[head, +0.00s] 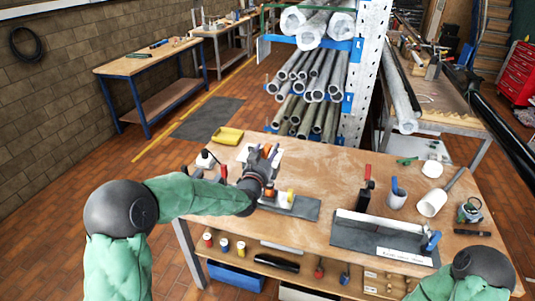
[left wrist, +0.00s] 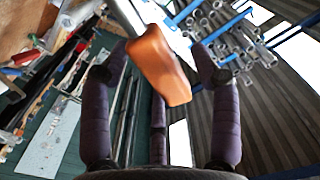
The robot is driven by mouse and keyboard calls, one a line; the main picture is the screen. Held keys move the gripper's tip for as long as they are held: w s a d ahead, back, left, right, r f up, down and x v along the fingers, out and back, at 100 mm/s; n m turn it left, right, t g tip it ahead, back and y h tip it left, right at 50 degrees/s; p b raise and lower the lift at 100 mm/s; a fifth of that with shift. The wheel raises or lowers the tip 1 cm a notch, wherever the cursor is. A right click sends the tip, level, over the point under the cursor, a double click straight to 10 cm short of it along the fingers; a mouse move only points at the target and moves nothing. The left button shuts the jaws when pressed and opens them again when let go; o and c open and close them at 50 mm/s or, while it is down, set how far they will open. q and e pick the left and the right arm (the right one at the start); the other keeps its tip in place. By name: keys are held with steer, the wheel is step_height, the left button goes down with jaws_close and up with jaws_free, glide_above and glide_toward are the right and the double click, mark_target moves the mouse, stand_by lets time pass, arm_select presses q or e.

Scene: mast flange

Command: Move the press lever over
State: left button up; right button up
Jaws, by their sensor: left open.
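The press lever's orange handle (left wrist: 158,65) shows in the left wrist view, between the spread dark fingers of my left gripper (left wrist: 160,70). A gap shows on its left side, and I cannot tell whether any finger touches it. In the head view my left gripper (head: 265,160) is over the left part of the workbench, and a small bit of orange shows among its fingers. The gripper and arm hide most of the press there. The gripper is open. My right gripper is out of view; only part of that arm shows at the lower right.
The wooden workbench (head: 320,165) carries a grey plate (head: 305,208) beside the gripper, a red-handled tool (head: 368,183), a grey cup (head: 397,199) and a white mug (head: 431,203). A yellow tray (head: 228,136) lies at the back left. A pipe rack (head: 310,90) stands behind.

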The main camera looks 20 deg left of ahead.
arm_select(q)
steer(key=shift+c, duration=0.3)
jaws_close()
steer(key=a+n+b, duration=0.5)
steer(key=a+b, duration=0.2)
steer(key=b, duration=0.1)
steer(key=shift+r+n, duration=0.3)
steer(key=shift+r, duration=0.05)
steer(key=shift+w+a, duration=0.1)
steer(key=shift+o, duration=0.3)
jaws_free()
